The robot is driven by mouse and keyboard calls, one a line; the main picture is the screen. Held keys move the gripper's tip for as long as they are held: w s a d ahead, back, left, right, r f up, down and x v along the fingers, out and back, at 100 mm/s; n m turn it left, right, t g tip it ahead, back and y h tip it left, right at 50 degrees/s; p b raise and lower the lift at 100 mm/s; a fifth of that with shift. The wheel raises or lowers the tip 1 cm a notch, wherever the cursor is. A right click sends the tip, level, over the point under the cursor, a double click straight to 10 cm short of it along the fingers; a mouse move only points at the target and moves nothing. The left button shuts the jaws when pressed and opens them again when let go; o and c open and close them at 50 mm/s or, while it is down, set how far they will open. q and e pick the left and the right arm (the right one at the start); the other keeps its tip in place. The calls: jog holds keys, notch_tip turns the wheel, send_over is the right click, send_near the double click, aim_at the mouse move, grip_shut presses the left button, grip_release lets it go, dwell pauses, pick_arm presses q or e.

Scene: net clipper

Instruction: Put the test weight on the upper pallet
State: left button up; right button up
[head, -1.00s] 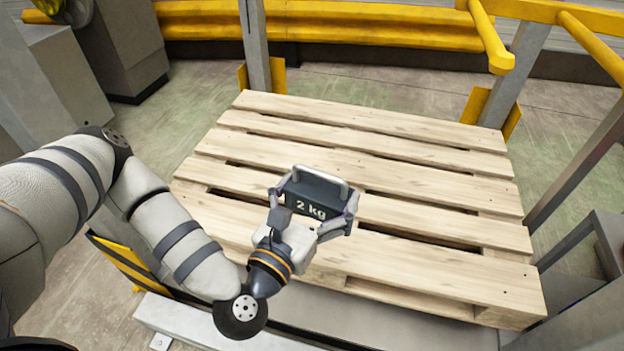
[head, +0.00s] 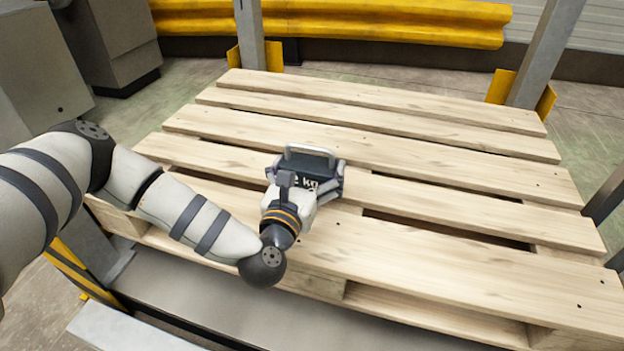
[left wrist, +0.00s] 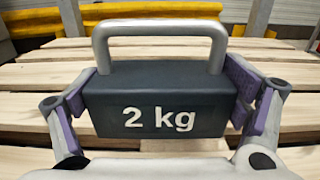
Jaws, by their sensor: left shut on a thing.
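The test weight (head: 312,165) is a dark block marked "2 kg" with a light grey handle on top. My left gripper (head: 306,183) is shut on its two sides, and the weight is upright. In the left wrist view the weight (left wrist: 160,105) sits between the purple-padded fingers of the left gripper (left wrist: 160,100). The upper pallet (head: 440,240) is pale slatted wood, directly beneath the weight. I cannot tell whether the weight's underside touches the slats. My right gripper is not in view.
A yellow guard rail (head: 340,22) and grey posts stand behind the pallet. A grey cabinet (head: 110,45) is at the back left. Most of the pallet's slats are bare, with gaps between them. A grey surface (head: 230,315) lies below the pallet's near edge.

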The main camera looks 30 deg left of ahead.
pick_arm(q)
jog(key=shift+f+b, duration=2.1)
jog(key=shift+f, duration=1)
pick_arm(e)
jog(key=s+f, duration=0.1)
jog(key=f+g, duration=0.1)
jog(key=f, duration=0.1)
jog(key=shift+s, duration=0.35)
